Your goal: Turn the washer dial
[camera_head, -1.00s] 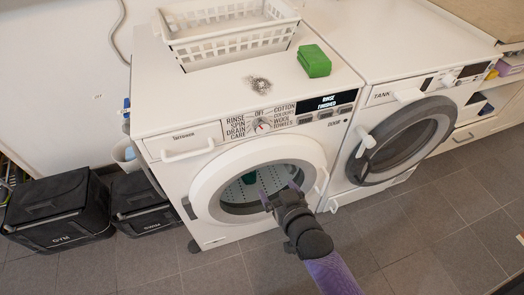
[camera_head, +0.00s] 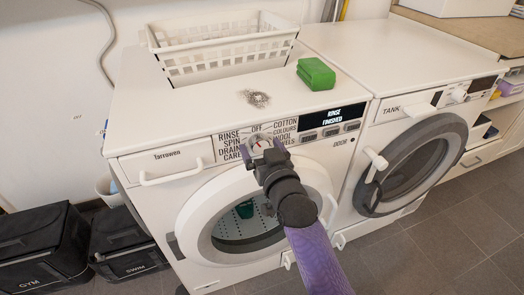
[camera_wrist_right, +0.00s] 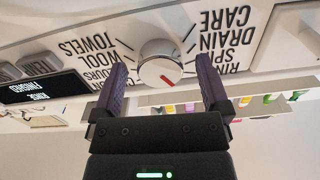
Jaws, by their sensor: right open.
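The washer dial (camera_head: 262,146) is a round white knob with a red mark, set in the middle of the left machine's front panel. Printed labels such as OFF, RINSE, SPIN, COTTON and WOOL ring it. In the right wrist view the dial (camera_wrist_right: 160,64) sits between and just beyond the fingertips. My right gripper (camera_head: 262,155) is open in front of the dial, one finger on each side, also in the wrist view (camera_wrist_right: 160,85). I cannot tell whether the fingers touch it. The washer (camera_head: 130,185) display (camera_head: 333,116) reads RINSE FINISHED. My left gripper is not in view.
A white basket (camera_head: 220,55), a grey wire scourer (camera_head: 257,98) and a green sponge block (camera_head: 316,73) are on the washer top. A machine marked TANK (camera_head: 392,108) stands at right. Black GYM (camera_head: 40,245) and SWIM (camera_head: 122,240) bags stand on the floor at left.

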